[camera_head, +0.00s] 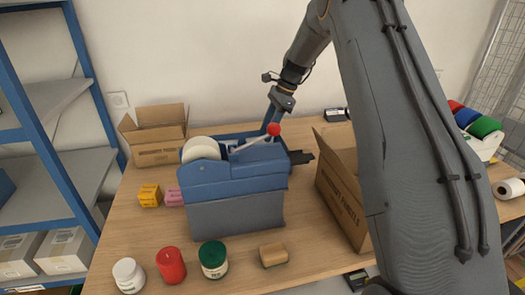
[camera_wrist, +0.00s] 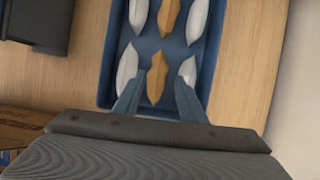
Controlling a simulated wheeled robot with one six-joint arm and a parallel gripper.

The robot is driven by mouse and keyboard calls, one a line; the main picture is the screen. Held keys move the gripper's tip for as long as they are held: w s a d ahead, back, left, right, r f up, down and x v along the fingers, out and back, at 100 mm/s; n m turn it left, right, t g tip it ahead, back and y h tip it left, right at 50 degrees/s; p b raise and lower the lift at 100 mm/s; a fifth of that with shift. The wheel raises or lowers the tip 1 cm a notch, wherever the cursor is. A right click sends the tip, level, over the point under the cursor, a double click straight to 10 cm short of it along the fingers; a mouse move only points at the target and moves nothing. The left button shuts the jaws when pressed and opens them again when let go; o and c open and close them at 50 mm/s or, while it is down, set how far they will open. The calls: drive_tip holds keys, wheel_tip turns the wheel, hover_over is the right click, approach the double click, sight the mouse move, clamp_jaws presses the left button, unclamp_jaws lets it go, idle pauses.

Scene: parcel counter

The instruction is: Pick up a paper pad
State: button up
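A blue tray (camera_wrist: 106,62) in the wrist view holds several pillow-shaped pads, some white and some tan. A tan pad (camera_wrist: 157,72) lies between my gripper's (camera_wrist: 158,84) two blue fingers. A white pad (camera_wrist: 127,66) lies at the left and another white pad (camera_wrist: 187,71) at the right, near the fingertips. The fingers are apart; I cannot tell whether either touches a pad. In the head view my gripper (camera_head: 272,118) reaches down behind the blue-grey tape dispenser, its tips hidden. The tray's edge (camera_head: 233,135) shows there, its contents mostly hidden.
The tape dispenser (camera_head: 235,190) with a red-knobbed lever stands in front of the tray. Open cardboard boxes stand left (camera_head: 158,150) and right (camera_head: 340,195). White, red and green jars (camera_head: 213,260) and a tan block (camera_head: 272,255) line the counter's front.

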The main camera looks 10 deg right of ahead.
wheel_tip(320, 180, down, 2)
drive_tip(key=shift+s+a+f+p, duration=0.1)
drive_tip(key=shift+f+p, duration=0.05)
drive_tip(key=shift+p, duration=0.45)
drive_tip(key=p+x, duration=0.1)
drive_tip(key=x, duration=0.1)
drive_tip(key=p+x, duration=0.1)
drive_tip(key=shift+f, duration=0.75)
drive_tip(key=shift+f, duration=0.25)
drive_tip(key=c, duration=0.8)
